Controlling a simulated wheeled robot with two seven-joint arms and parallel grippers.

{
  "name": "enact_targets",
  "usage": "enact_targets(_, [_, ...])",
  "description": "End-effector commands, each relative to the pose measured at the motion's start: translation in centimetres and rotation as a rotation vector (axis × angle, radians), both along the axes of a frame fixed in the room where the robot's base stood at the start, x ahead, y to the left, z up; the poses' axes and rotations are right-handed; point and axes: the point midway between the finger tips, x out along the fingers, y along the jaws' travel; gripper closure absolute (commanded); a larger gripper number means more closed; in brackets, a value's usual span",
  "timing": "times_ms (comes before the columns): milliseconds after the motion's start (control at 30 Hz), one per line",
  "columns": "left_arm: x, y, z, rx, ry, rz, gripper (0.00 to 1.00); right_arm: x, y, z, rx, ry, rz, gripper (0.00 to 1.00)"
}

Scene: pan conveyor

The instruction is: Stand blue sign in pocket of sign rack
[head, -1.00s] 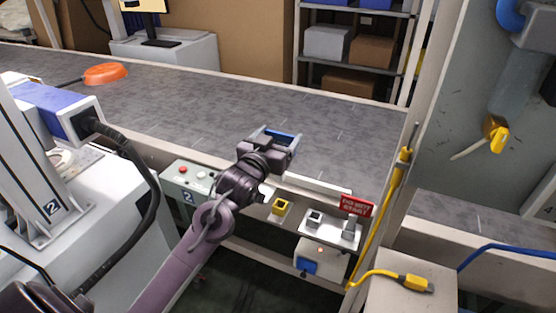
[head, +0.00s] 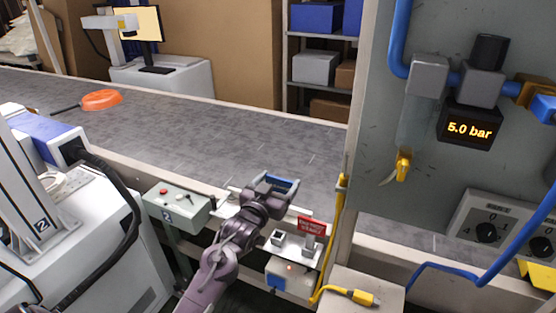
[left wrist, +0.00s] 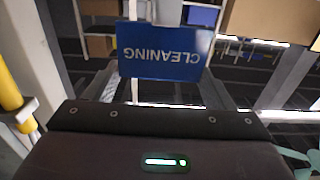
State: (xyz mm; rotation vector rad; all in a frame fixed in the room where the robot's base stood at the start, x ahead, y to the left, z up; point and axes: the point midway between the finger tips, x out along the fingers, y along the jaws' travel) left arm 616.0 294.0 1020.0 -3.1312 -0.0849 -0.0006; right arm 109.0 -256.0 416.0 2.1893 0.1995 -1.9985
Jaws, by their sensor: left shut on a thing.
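My left gripper (head: 280,182) is shut on the blue sign (head: 281,184), of which only a thin blue strip shows between the fingers in the head view. In the left wrist view the blue sign (left wrist: 166,52) reads CLEANING, upside down in that picture. The pale sign rack (head: 294,247) is below the gripper, on the near side of the conveyor. The sign is held apart from it. A black-mouthed pocket (head: 279,237) looks empty. A red sign (head: 312,226) stands at the rack's right end. My arm hides the rack's left part. My right gripper is not in view.
The grey conveyor (head: 200,140) runs behind the rack, with an orange pan (head: 101,100) far left. A control box (head: 180,205) stands left of the rack. A post with a yellow cable (head: 338,215) rises close on the right. A white box (head: 290,278) hangs below.

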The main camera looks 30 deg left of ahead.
Motion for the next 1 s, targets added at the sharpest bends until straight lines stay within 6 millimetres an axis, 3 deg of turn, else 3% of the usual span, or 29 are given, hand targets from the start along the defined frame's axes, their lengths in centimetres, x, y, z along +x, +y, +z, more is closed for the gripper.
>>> enact_targets(100, [-0.2,0.1,-0.5,0.002,-0.001,0.004,0.60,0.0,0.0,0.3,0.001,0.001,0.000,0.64])
enact_targets(400, [-0.2,0.1,-0.5,0.002,-0.002,0.003,0.60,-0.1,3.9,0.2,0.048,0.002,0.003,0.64])
enact_targets(600, [-0.2,0.1,-0.4,0.002,-0.001,0.004,0.60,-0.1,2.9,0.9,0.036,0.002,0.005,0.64])
enact_targets(800, [-0.2,0.1,-2.3,0.002,0.000,0.004,0.60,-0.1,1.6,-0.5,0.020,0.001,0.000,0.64])
enact_targets(1000, [-0.2,0.1,-4.2,0.002,-0.001,0.003,0.60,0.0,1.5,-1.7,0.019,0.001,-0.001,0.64])
